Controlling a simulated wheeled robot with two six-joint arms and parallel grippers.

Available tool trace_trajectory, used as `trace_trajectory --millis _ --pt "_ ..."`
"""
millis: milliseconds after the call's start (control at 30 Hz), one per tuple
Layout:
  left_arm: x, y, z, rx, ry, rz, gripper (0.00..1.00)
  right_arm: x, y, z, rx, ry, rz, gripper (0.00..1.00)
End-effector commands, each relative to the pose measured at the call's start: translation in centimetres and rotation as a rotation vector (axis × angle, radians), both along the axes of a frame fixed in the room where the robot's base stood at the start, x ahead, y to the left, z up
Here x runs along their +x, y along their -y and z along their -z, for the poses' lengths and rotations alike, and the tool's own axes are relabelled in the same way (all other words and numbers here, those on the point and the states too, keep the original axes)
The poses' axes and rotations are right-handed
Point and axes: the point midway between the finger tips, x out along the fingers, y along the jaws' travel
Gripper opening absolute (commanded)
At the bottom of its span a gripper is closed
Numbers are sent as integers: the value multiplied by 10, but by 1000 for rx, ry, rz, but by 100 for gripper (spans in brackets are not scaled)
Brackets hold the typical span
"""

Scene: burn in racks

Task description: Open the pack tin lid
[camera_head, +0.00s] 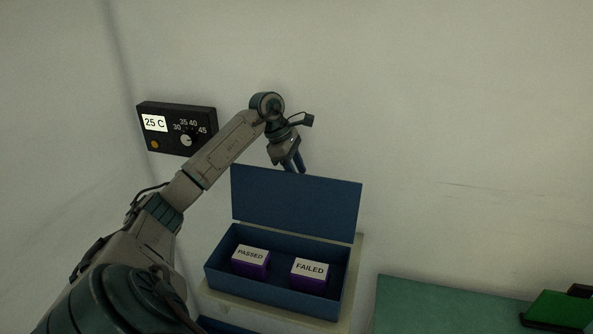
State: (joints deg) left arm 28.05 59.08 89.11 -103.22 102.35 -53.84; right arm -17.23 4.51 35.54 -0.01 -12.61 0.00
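The pack tin (273,297) is a dark blue box on a pale stand. Its lid (296,205) stands raised along the back edge, so the tin is open. Inside, a purple block labelled PASSED (250,262) sits at the left and a purple block labelled FAILED (309,275) at the right. My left gripper (295,168) points down just behind or at the lid's top edge. Its fingertips are partly hidden by the lid, and I cannot tell whether they touch it or how far apart they are. My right gripper is not in view.
A black control panel (178,128) with a 25 C display and a dial is on the wall at the left. The pale stand (350,290) holds the tin. A green surface (440,306) at the lower right bears a green object (558,310).

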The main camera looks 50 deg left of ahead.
Motion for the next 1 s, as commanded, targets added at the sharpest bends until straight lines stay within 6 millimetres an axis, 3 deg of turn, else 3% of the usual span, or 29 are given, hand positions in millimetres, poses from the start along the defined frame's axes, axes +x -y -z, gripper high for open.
trace_trajectory --millis 433,700,1000 --pt "-2 -4 -8 3 4 -3 36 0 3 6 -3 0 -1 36" --pt "-15 -19 -55 3 8 -3 36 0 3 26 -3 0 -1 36" --pt "-26 -29 -96 1 3 -1 36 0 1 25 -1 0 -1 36"
